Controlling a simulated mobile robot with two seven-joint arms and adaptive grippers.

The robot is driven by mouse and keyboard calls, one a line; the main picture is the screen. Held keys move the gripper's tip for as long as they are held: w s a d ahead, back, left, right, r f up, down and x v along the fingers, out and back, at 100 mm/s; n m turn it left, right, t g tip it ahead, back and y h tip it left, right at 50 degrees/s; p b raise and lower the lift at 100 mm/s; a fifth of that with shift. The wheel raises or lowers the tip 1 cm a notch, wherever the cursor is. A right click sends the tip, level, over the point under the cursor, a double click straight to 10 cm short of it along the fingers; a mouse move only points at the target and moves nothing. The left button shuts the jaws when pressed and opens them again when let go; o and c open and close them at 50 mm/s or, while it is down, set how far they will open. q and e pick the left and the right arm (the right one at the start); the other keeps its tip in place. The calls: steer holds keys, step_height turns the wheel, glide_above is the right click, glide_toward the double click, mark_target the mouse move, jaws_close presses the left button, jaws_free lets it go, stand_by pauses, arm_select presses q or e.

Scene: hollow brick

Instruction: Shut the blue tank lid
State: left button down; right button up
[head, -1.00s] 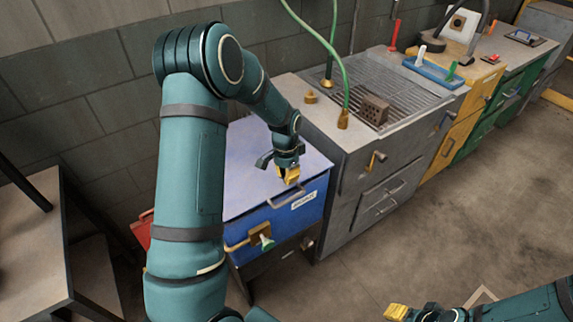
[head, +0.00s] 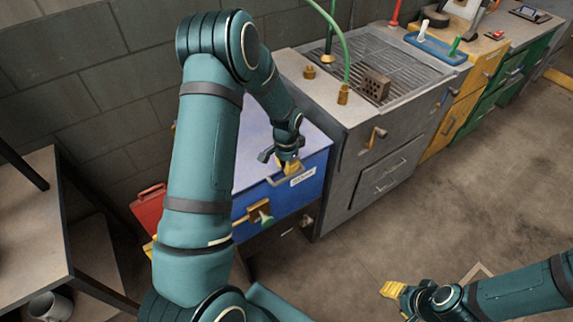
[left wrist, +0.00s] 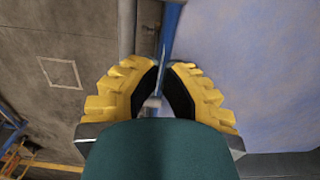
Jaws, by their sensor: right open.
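The blue tank (head: 315,190) stands left of the grey sink cabinet, with a white label and a bar handle on its front. Its lid (head: 250,150) has a pale blue top that lies about level; I cannot tell whether a gap remains under it. My left gripper (head: 288,167) is at the lid's front edge, by the handle. In the left wrist view the left gripper's yellow fingers (left wrist: 164,80) are apart, with the lid's edge beyond them and the lid top (left wrist: 250,70) to the right. My right gripper (head: 393,290) is open and empty over the floor.
A brass valve with a green knob (head: 264,218) sits on the tank's front. The grey sink cabinet (head: 345,200) stands close on the right. A red can (head: 148,208) and a shelf (head: 35,220) are on the left. The floor in front is clear.

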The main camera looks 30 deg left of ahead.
arm_select(q)
steer(key=f, duration=0.1)
steer(key=f+y+b, duration=0.1)
steer(key=f+b, duration=0.1)
steer(key=shift+s+d+t+y, duration=0.25)
steer(key=shift+t+y, duration=0.05)
steer(key=shift+t, duration=0.1)
arm_select(e)
steer(key=f, duration=0.1)
steer(key=s+f, duration=0.1)
steer(key=f, duration=0.1)
arm_select(q)
steer(key=shift+f, duration=0.1)
step_height(320, 180, up, 15)
steer(key=p, duration=0.4)
steer(key=s+d+f+n+h, duration=0.2)
steer(key=s+d+f+h, duration=0.3)
steer(key=d+f, duration=0.8)
steer(key=s+d+f+n+t, duration=0.1)
steer(key=s+d+f+n, duration=0.2)
steer(key=s+d, duration=0.6)
steer(key=shift+s+d+f+n, duration=0.2)
steer(key=shift+s+d+n, duration=0.3)
steer(key=shift+s, duration=0.7)
arm_select(e)
steer(key=r, duration=0.4)
steer(key=shift+w+r, duration=0.15)
steer(key=shift+w, duration=0.1)
arm_select(q)
steer(key=shift+a, duration=0.15)
